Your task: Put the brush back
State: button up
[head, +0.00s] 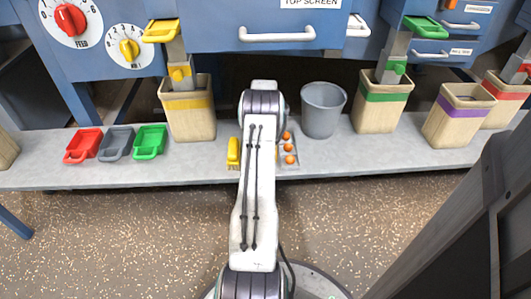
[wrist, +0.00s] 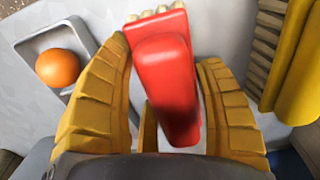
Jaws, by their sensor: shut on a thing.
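In the wrist view, my gripper (wrist: 164,62) is shut on a red brush (wrist: 168,88) with pale bristles at its far end. The brush lies between the two yellow fingers, its red handle toward the palm. A yellow brush (wrist: 300,65) with pale bristles is to the right, apart from my fingers. In the head view, the yellow brush (head: 233,152) is on the grey bench (head: 205,170), just left of my arm. My arm hides the gripper and the red brush there.
A grey tray (wrist: 52,38) with orange balls (head: 289,148) is right of my arm in the head view. A grey bucket (head: 322,110) stands behind it. Red (head: 83,145), grey (head: 117,143) and green (head: 150,141) scoops lie left. Wooden bins (head: 188,115) stand along the bench.

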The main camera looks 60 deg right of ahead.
jog(key=o, duration=1.2)
jog(key=shift+o, duration=0.2)
jog(key=shift+a+r+p, duration=0.1)
jog(key=shift+r+p, duration=1.4)
jog(key=shift+r, duration=2.35)
